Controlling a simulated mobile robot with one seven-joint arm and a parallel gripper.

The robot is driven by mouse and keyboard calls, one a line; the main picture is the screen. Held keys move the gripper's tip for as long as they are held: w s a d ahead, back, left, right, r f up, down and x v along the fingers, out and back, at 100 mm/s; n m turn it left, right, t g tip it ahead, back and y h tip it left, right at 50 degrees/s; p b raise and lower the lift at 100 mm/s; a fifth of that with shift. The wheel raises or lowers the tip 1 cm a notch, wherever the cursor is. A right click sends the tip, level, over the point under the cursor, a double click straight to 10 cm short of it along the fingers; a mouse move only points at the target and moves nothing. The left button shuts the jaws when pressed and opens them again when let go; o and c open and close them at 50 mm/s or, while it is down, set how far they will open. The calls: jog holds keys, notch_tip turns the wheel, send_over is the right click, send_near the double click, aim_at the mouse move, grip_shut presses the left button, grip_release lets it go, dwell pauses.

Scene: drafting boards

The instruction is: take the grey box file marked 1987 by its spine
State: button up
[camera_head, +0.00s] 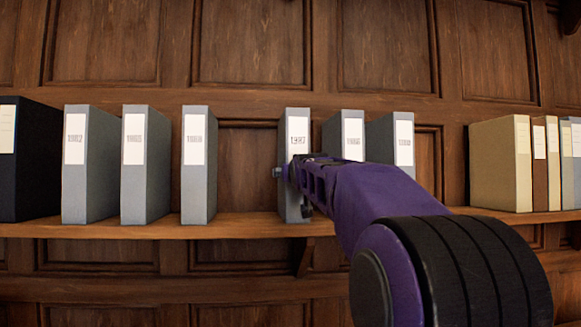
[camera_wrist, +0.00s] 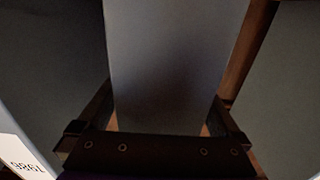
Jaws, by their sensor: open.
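The grey box file marked 1987 (camera_head: 298,128) stands upright on the wooden shelf, its white label facing me. My gripper (camera_head: 293,176) is at the lower part of its spine, below the label, and hides some of it. In the wrist view the box file's plain grey face (camera_wrist: 178,60) lies between the two fingers of my gripper (camera_wrist: 160,105), one on each side. The fingers are open, and I cannot tell whether either touches the box. A neighbouring grey file marked 1986 (camera_head: 353,130) stands just right; its label shows upside down in the wrist view (camera_wrist: 25,160).
Several similar grey files stand on the shelf (camera_head: 245,226), including one to the left (camera_head: 197,190) across a gap and one at the right (camera_head: 403,140). A black file (camera_head: 35,170) is far left. A cream file (camera_head: 495,165) and brown ones are far right. Wood panelling backs the shelf.

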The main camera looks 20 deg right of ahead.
jog(key=shift+s+r, duration=0.1)
jog(key=shift+s, duration=0.05)
jog(key=shift+c, duration=1)
grip_shut()
jog(key=shift+r, duration=0.15)
jog(key=shift+r, duration=0.1)
